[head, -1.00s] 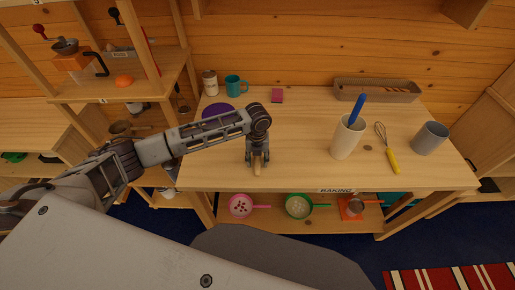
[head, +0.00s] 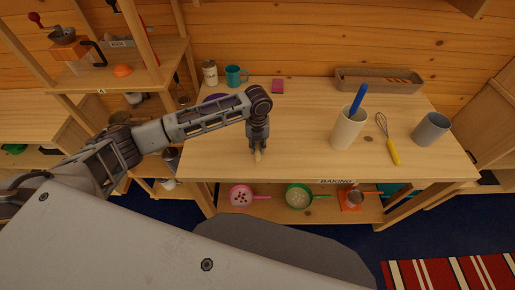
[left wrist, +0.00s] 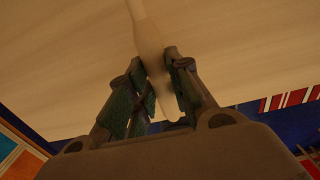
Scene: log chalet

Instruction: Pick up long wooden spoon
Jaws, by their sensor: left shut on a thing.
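My left gripper (head: 258,142) is low over the front part of the wooden table (head: 300,150), pointing down. It is shut on the long wooden spoon (head: 257,156), and only a short pale end of it shows below the fingers in the head view. In the left wrist view, the spoon (left wrist: 148,40) runs up and out of the frame from between the fingers of the left gripper (left wrist: 162,80). The rest of the spoon is hidden or cut off. I cannot tell whether it touches the table. My right gripper is not in view.
A white cup (head: 346,130) with a blue-handled tool, a yellow-handled whisk (head: 389,140) and a grey mug (head: 431,129) stand or lie to the right. A long tray (head: 378,82) and a teal mug (head: 235,76) are at the back. The table's middle is clear.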

